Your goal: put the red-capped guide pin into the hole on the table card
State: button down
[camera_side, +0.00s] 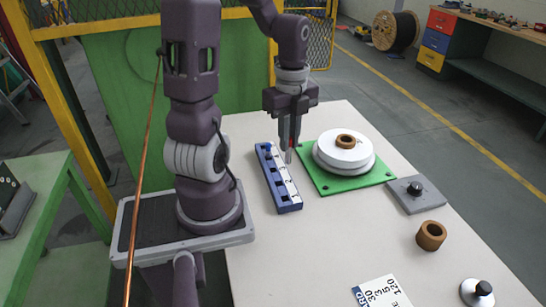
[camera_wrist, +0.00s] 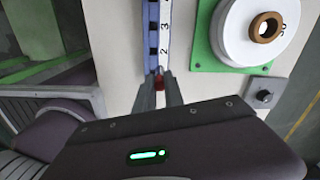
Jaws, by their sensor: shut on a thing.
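My gripper (camera_side: 290,140) points down beside the blue block and is shut on the red-capped guide pin (camera_side: 289,155). The pin's grey shank hangs below the fingers, roughly upright. The blue block (camera_side: 285,206) is long, with dark square holes and a white numbered strip along one side. It also shows in the wrist view (camera_wrist: 146,28). A white printed card (camera_side: 382,292) lies at the table's front, partly cut off. I cannot make out a hole in it.
A green plate (camera_side: 328,187) carries a white stepped disc (camera_side: 343,158) with a brown ring on top. To its right are a grey plate with a black knob (camera_side: 415,190) and a loose brown ring (camera_side: 431,236). A white, black-knobbed piece (camera_side: 477,293) stands front right.

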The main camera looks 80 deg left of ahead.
jog(key=s+a+n, duration=0.2)
jog(key=a+n, duration=0.8)
jog(key=a, duration=0.8)
jog(key=shift+n, duration=0.3)
jog(key=f, duration=1)
jog(key=shift+w+a, duration=0.15)
jog(key=shift+a, duration=0.1)
jog(key=shift+f, duration=0.15)
jog(key=c, duration=1.4)
grip_release()
jog(key=shift+f, duration=0.1)
jog(key=shift+c, duration=0.2)
